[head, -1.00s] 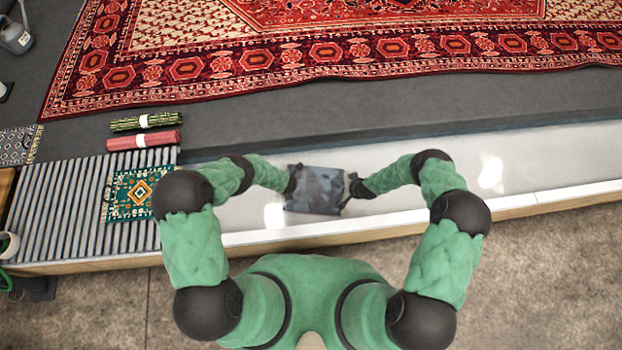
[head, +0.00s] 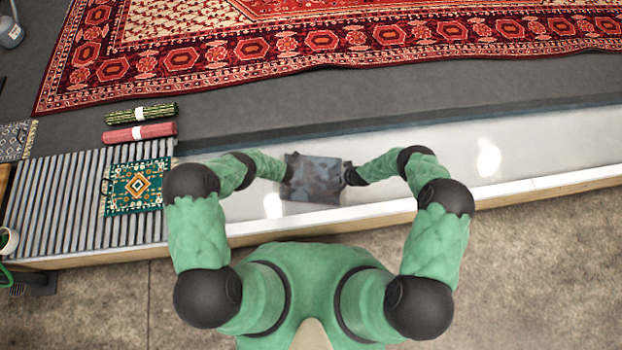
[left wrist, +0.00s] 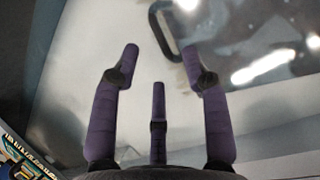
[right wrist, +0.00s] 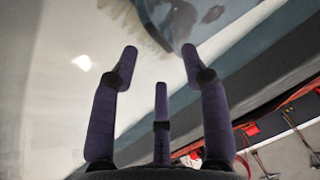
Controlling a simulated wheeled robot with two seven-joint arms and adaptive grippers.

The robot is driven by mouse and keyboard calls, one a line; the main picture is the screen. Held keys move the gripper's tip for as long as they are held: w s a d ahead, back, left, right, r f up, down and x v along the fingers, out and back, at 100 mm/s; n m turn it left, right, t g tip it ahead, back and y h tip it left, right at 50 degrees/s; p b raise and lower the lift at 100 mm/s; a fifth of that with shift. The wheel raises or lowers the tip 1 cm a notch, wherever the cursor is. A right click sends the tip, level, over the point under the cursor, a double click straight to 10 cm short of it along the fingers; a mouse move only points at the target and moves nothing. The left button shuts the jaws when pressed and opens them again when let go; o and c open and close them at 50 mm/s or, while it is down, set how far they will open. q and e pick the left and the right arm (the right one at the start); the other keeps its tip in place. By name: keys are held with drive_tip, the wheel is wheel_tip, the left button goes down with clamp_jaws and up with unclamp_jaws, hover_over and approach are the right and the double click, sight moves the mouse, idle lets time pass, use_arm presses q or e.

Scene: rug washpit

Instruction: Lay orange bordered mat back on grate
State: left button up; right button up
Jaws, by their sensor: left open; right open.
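A colourful patterned corner shows at the lower left of the left wrist view. A dark blue-grey mottled rectangular object (head: 315,180) is between my grippers over the pale trough; what it is I cannot tell. My left gripper (head: 287,172), open, is at its left side; a dark loop (left wrist: 166,30) shows just beyond the fingers (left wrist: 160,65). My right gripper (head: 350,176), open, is at its right side; its fingers (right wrist: 160,65) show apart and empty.
A pale, wet-looking trough (head: 430,165) runs right from the grate. A green roll (head: 142,115) and a red roll (head: 140,133) lie behind the grate. A large red rug (head: 330,45) covers the floor behind. A grey patterned mat (head: 15,140) lies far left.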

use_arm(q)
drive_tip(key=shift+x, duration=3.2)
use_arm(e)
drive_tip(key=shift+x, duration=3.2)
use_arm(q)
drive_tip(key=shift+c, duration=0.3)
use_arm(e)
drive_tip(key=shift+c, duration=0.3)
use_arm(q)
clamp_jaws()
use_arm(e)
clamp_jaws()
